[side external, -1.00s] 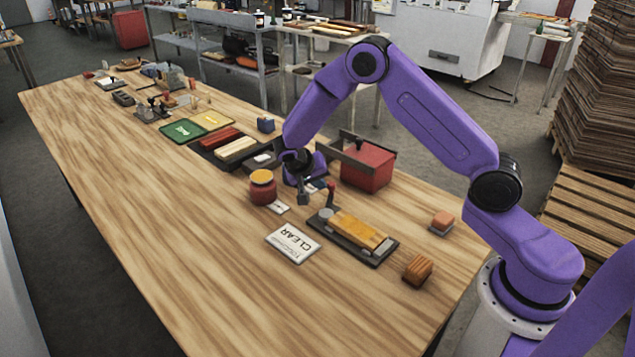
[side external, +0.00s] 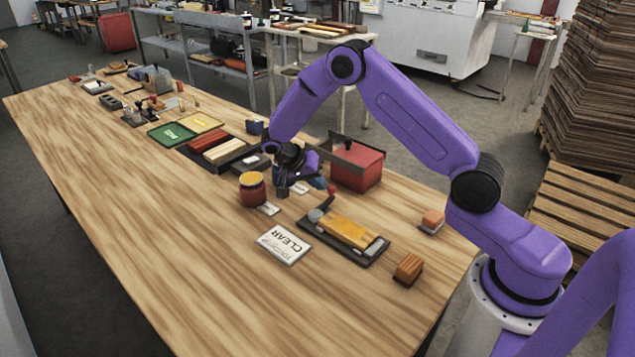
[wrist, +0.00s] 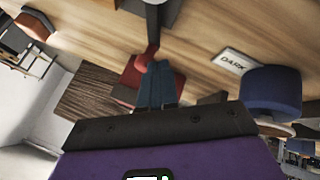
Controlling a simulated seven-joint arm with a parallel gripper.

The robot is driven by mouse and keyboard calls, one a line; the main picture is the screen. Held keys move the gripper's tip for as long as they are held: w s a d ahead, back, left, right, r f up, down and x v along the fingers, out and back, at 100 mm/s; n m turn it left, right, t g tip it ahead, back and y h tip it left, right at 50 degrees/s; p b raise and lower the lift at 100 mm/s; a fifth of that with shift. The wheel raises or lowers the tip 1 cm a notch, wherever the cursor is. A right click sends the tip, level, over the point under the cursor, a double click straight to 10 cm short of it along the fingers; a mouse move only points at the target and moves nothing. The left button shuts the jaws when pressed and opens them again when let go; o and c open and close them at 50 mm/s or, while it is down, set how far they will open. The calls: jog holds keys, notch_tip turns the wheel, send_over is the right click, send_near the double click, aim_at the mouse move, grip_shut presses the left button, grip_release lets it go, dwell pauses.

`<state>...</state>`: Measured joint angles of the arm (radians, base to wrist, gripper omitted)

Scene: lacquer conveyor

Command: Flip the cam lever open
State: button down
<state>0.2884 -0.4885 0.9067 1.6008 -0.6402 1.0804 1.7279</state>
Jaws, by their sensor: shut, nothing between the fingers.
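The cam lever (side external: 328,196) has a red handle and stands tilted up at the left end of a dark clamp fixture (side external: 367,258) that carries a yellow wood block (side external: 347,230). In the wrist view the closed fingers (wrist: 158,84) show below the red lever handle (wrist: 151,50). The exact gap to the lever is hard to judge there.
A red jar with a yellow top (side external: 252,190) stands left of my gripper. A red box (side external: 356,167) with a dark plate is behind the lever. A CLEAR card (side external: 284,243) lies in front, and a small brown block (side external: 408,268) at right. The table's front left is clear.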

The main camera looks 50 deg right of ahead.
jog(key=shift+w+a, duration=0.3)
jog(key=shift+w, duration=0.1)
jog(key=w+a, duration=0.2)
jog(key=shift+w, duration=0.3)
jog(key=s+a+r+n+t+y, duration=0.1)
jog(key=s+a+r+n, duration=0.35)
jog(key=a+r, duration=0.65)
jog(key=s+a+r+n+t+y, duration=0.1)
jog(key=s+a+r+n+y, duration=0.2)
jog(key=s+n, duration=0.55)
jog(key=s+d+n+y, duration=0.1)
jog(key=s+n, duration=0.5)
jog(key=s, duration=0.6)
jog(key=s+d+r+n+y, duration=0.1)
jog(key=s+n, duration=0.5)
jog(key=s, duration=0.7)
jog(key=d+y, duration=0.1)
jog(key=d, duration=0.1)
jog(key=shift+d, duration=0.3)
jog(key=shift+r, duration=0.1)
